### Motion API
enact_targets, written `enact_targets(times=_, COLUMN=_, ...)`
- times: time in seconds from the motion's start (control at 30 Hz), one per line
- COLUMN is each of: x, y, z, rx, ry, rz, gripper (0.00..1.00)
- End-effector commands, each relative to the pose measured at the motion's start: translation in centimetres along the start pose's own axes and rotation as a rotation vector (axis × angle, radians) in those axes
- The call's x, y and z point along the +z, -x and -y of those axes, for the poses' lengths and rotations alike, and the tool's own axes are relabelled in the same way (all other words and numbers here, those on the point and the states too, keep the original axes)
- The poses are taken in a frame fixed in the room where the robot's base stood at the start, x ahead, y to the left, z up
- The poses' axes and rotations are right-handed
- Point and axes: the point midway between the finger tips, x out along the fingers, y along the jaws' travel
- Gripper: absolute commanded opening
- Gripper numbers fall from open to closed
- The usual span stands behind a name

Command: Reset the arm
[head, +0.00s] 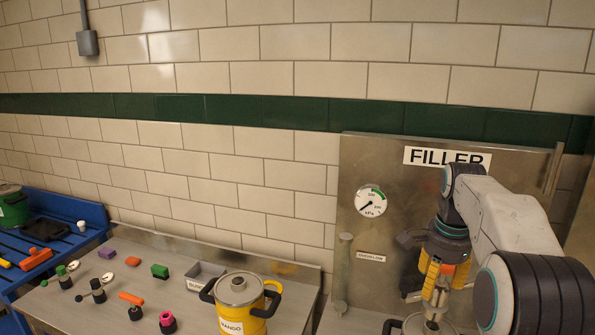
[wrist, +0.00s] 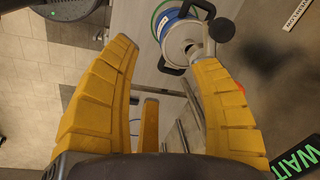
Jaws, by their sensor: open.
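My gripper (head: 437,290) hangs pointing down in front of the steel filler panel (head: 385,262), at the right of the head view. Its yellow fingers are spread wide in the wrist view (wrist: 163,58), with nothing held between them. A steel vessel with a blue band (wrist: 170,22) and black handles lies beyond the fingertips in the wrist view. In the head view a steel lid with black handles (head: 415,326) shows below the gripper, cut by the frame's lower edge. I cannot tell the gap between fingertips and vessel.
A yellow lidded pot (head: 236,316) with black handles stands on the steel counter (head: 105,310). Several small colored parts and a grey bin (head: 205,276) lie there. A blue bench (head: 62,211) stands at left. A green WAIT sign (wrist: 298,160) shows in the wrist view.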

Motion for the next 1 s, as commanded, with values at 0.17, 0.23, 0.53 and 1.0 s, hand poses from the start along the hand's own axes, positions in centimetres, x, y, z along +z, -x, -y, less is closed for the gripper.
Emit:
enact_targets(times=0.17, x=1.0, y=-4.4, z=-1.8, rx=0.037, ry=0.384, rz=0.031, gripper=0.57)
enact_targets(times=0.23, x=1.7, y=-5.6, z=-3.1, rx=0.046, ry=0.535, rz=0.045, gripper=0.57)
enact_targets(times=0.53, x=7.2, y=-6.9, z=-11.1, rx=0.036, ry=1.035, rz=0.063, gripper=0.57)
enact_targets(times=1.0, x=16.5, y=-6.0, z=-24.4, rx=-0.037, ry=1.207, rz=-0.018, gripper=0.57)
